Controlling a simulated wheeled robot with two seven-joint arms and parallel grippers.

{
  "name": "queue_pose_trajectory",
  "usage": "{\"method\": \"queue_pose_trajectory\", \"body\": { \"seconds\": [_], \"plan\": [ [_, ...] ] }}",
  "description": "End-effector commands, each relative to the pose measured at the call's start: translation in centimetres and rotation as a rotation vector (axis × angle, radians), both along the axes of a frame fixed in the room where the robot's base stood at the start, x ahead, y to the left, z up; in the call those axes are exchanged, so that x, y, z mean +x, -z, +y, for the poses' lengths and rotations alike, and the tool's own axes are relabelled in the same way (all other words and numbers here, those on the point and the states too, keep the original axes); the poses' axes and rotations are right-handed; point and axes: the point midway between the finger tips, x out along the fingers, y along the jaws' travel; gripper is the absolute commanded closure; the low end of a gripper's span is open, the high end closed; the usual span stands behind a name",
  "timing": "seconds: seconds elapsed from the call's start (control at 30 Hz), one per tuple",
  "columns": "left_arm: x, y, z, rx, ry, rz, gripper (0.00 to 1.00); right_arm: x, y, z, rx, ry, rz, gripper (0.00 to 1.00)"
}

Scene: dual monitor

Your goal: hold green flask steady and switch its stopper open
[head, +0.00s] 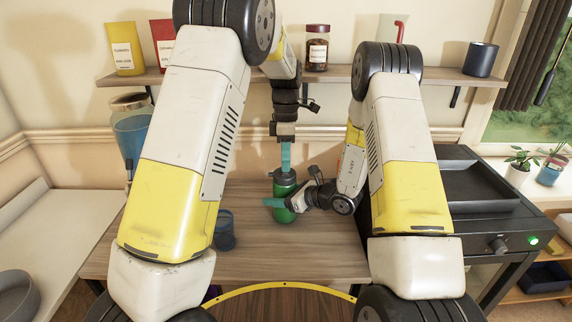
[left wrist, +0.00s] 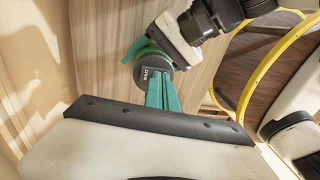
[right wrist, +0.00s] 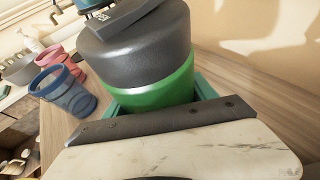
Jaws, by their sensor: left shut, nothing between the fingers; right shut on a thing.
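The green flask (head: 285,199) with a dark grey top stands upright on the wooden table. My right gripper (head: 283,205) is shut around its green body from the right. The right wrist view shows the flask's green band (right wrist: 160,92) between the teal fingers and its grey lid (right wrist: 140,48) above. My left gripper (head: 286,160) points down over the flask, its teal fingers shut and empty, the tips at or just above the stopper. In the left wrist view the stopper (left wrist: 152,76) is at the fingertips; I cannot tell whether they touch.
A dark blue cup (head: 224,230) stands on the table left of the flask; a pink cup (right wrist: 58,60) also shows in the right wrist view. A black appliance (head: 475,190) stands at the right. A wall shelf (head: 340,74) with jars runs behind my arms.

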Motion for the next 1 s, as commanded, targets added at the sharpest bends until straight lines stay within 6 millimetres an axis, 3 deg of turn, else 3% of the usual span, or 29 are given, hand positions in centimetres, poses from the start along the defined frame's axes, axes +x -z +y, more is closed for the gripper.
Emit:
{"method": "queue_pose_trajectory", "body": {
  "seconds": [0.43, 0.57, 1.0],
  "plan": [
    [0.4, -0.3, 0.0, 0.0, 0.001, 0.0, 1.0, 0.0, -0.1, 0.1, 0.002, -0.001, -0.001, 1.0],
    [0.4, -1.3, 0.0, -0.001, 0.001, -0.002, 1.0, 0.0, -0.1, 0.1, 0.002, -0.001, -0.001, 1.0],
    [-0.7, -10.7, 0.0, -0.002, 0.001, -0.002, 1.0, 0.0, -0.1, 0.1, 0.002, -0.001, -0.001, 1.0]
  ]
}}
